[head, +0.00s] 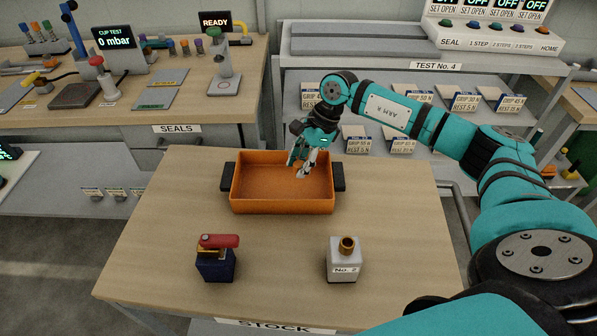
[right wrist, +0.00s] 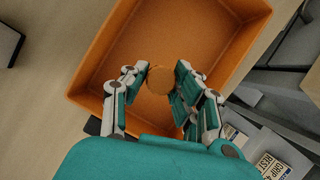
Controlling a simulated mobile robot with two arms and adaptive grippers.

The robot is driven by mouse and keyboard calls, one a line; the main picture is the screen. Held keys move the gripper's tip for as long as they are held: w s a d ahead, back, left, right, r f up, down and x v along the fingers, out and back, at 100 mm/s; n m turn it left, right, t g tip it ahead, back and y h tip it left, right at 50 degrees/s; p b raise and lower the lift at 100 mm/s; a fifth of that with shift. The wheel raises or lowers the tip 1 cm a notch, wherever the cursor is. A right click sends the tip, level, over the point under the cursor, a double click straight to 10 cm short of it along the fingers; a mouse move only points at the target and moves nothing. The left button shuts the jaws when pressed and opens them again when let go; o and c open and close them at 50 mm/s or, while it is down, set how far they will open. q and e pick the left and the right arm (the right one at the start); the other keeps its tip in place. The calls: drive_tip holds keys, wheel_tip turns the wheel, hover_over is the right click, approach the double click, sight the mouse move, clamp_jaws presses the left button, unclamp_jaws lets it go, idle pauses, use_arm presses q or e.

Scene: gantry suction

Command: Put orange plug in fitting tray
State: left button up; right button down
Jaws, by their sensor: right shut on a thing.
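The fitting tray (head: 284,205) is an orange open box with black side handles, on the middle of the wooden table. It also fills much of the right wrist view (right wrist: 100,60). My right gripper (head: 302,170) reaches in over the tray's back wall. In the right wrist view its fingers (right wrist: 162,82) are shut on a round orange-brown thing, the orange plug (right wrist: 160,76). The plug is over the tray's inside, and its colour blends with the floor behind it. I cannot tell whether it touches the floor. My left gripper is not in view.
A dark blue block with a red lever (head: 217,262) stands in front of the tray at the left. A grey block with a brass fitting (head: 345,262), labelled No. 2, stands at the right. The table (head: 280,285) between them is bare. Benches with instruments stand behind.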

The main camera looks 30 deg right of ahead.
wheel_tip(320, 180, down, 3)
drive_tip(key=shift+a+f, duration=0.1)
drive_tip(key=shift+f, duration=0.05)
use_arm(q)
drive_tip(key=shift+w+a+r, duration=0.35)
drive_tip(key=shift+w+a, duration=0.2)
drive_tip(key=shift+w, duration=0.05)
use_arm(e)
drive_tip(key=shift+f, duration=0.1)
drive_tip(key=shift+f, duration=0.15)
drive_tip(key=c, duration=1)
unclamp_jaws()
drive_tip(key=shift+c, duration=0.2)
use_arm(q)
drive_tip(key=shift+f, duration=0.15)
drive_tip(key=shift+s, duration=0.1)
use_arm(e)
drive_tip(key=shift+r, duration=0.35)
use_arm(q)
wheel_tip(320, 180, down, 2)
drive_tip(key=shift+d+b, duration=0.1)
drive_tip(key=shift+b, duration=0.8)
use_arm(e)
drive_tip(key=v, duration=1.1)
drive_tip(key=shift+d+r, duration=0.25)
drive_tip(key=shift+r, duration=0.1)
